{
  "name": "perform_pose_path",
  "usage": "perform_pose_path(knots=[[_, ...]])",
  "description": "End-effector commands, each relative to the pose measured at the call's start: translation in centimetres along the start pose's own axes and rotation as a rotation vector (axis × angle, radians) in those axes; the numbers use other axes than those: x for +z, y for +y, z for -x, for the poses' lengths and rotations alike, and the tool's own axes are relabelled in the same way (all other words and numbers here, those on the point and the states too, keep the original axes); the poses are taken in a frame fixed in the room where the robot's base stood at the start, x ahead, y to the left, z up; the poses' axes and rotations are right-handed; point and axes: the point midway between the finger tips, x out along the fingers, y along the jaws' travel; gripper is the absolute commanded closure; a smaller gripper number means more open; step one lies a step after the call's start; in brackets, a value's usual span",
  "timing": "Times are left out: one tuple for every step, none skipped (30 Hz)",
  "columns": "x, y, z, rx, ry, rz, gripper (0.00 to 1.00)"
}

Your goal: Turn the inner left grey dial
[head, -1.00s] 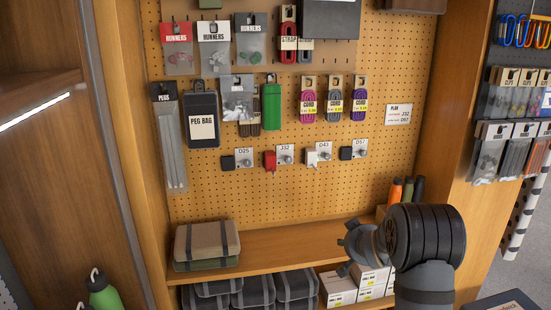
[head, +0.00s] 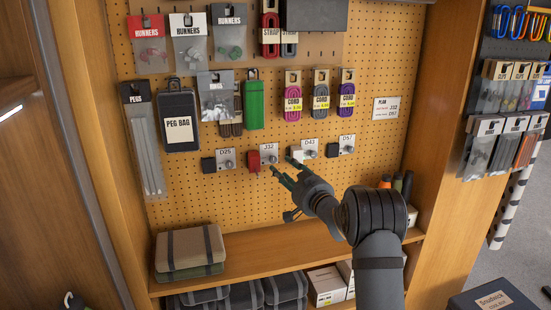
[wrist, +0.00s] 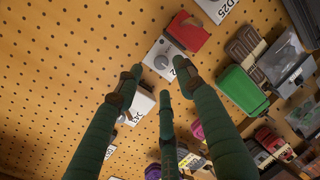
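Several small units with grey dials hang in a row on the pegboard. The inner left grey dial (head: 270,158) is on the plate marked J32 beside a red block (head: 253,161). In the wrist view this dial (wrist: 163,61) lies just beyond the fingertips, with the red block (wrist: 187,38) above it. My gripper (head: 284,178) has its green fingers spread, with nothing between them. In the head view it is below and right of the J32 dial. In the wrist view the fingertips (wrist: 160,76) appear apart from the dial; exact depth is unclear.
Left of J32 is D25 with a dark block (head: 208,165). Right are D43 with a white block (head: 296,156) and D57 with a dark block (head: 332,149). Cords and pouches hang above. A plan card (head: 386,108) hangs right. A shelf (head: 250,247) is below.

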Motion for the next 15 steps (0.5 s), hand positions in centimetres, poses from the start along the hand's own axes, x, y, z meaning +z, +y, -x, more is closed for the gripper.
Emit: perform_pose_path(knots=[[-0.4,-0.3,-1.1,-0.003,-0.002,0.000,0.62],[-0.4,-0.2,-1.6,-0.002,-0.002,0.000,0.62],[-0.4,-0.2,-2.2,-0.002,-0.001,0.001,0.62],[-0.4,-0.2,-2.7,-0.001,-0.001,0.001,0.62],[-0.4,-0.2,-3.1,-0.001,-0.001,0.001,0.62],[-0.4,-0.2,-3.7,-0.001,0.000,0.001,0.62],[-0.3,-0.1,-4.0,0.000,-0.001,0.001,0.62],[-0.3,0.0,-4.3,0.000,-0.001,0.001,0.62],[-0.2,0.0,-4.7,0.000,-0.001,0.001,0.62],[-0.2,0.0,-5.0,-0.001,-0.001,0.002,0.62],[-0.2,0.0,-5.2,0.000,-0.001,0.001,0.62],[-0.1,0.0,-5.5,0.000,-0.001,0.001,0.62],[-0.1,0.0,-5.6,0.000,-0.001,0.001,0.62],[-0.1,0.0,-5.8,-0.001,-0.001,0.002,0.62],[-0.1,-0.1,-5.9,-0.001,0.000,0.002,0.62]])
